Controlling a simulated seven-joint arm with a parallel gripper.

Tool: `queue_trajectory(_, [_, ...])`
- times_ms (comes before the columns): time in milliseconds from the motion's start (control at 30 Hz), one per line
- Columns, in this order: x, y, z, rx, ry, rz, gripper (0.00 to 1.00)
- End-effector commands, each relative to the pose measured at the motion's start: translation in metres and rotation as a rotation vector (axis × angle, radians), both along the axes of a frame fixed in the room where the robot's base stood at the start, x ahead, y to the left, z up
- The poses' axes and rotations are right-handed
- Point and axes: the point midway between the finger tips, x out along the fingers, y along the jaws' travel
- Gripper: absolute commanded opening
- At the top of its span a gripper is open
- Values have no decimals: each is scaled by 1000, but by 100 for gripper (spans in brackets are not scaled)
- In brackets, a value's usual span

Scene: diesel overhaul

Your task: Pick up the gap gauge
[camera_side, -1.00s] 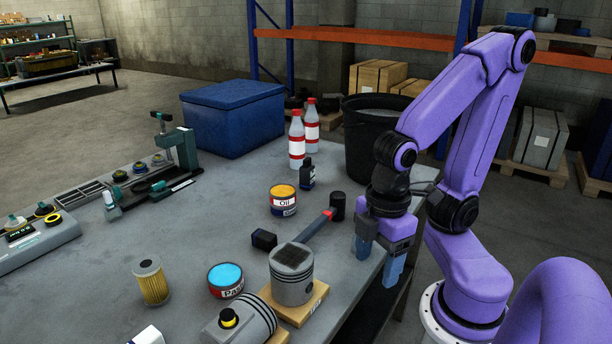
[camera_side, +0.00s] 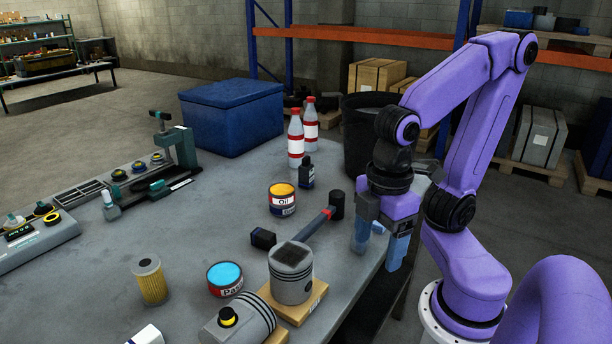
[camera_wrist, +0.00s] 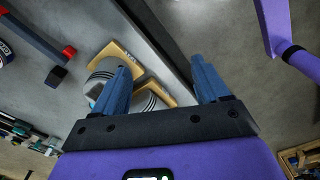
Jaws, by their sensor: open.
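Two bottles (camera_side: 296,140) and a black bucket (camera_side: 362,140) stand farther back. Bare bench (camera_side: 200,225) lies left of the tins.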

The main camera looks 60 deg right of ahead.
Motion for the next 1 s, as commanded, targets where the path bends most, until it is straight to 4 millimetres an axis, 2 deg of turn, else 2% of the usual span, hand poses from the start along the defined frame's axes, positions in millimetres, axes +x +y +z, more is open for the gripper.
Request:
queue_trajectory(67, [0, 1, 15, 6, -3, 1, 74])
queue_trajectory(267, [45, 7, 14, 44, -106, -129, 74])
queue_trajectory(467, [103, 7, 16, 97, -238, -269, 74])
queue_trajectory(567, [140, 1, 19, 127, -324, -351, 74])
queue_trajectory(667, [186, -14, 23, 161, -429, -446, 74])
queue_trajectory(767, [234, -36, 30, 198, -541, -534, 74])
queue_trajectory(900, [292, -78, 39, 246, -685, -631, 74])
queue_trajectory(1000, [325, -113, 43, 278, -773, -682, 74])
